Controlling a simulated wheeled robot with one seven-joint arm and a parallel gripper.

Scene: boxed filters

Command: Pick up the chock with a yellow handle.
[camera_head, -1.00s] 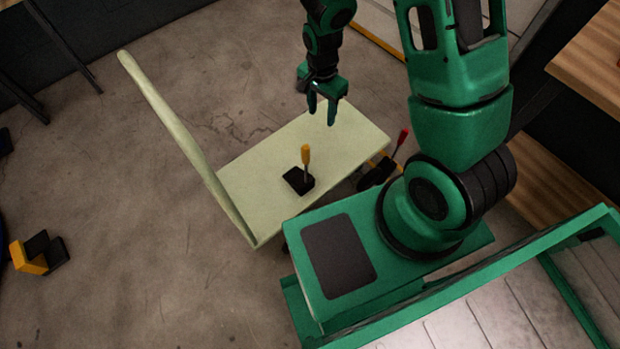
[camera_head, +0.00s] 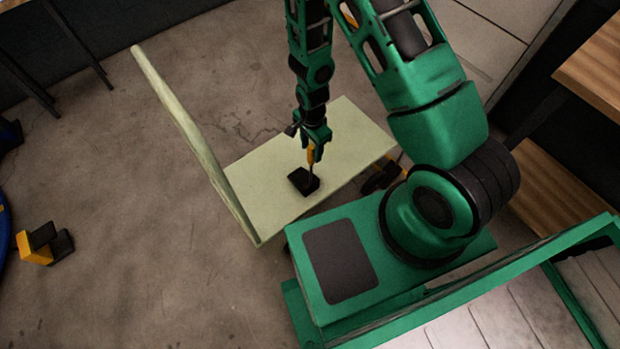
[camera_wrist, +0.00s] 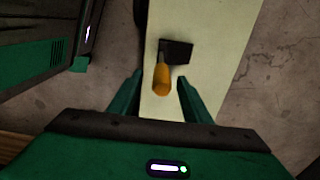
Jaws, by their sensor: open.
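The chock with a yellow handle has a black block (camera_head: 304,181) resting on the pale cart deck (camera_head: 258,202). Its yellow handle (camera_head: 311,155) stands up from the block. In the wrist view the handle (camera_wrist: 161,80) points toward the camera, between my open fingers, with the black block (camera_wrist: 178,51) beyond it. My gripper (camera_head: 317,143) is above the chock, with its fingertips around the top of the handle in the head view. Both fingers look apart from the handle in the wrist view (camera_wrist: 157,95).
Another dark chock (camera_head: 379,178) is on the floor right of the cart, partly hidden. The cart's push bar (camera_head: 180,120) rises at its left end. A yellow and black block (camera_head: 46,243) lies on the floor at the far left. Wooden shelves (camera_head: 560,195) stand right.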

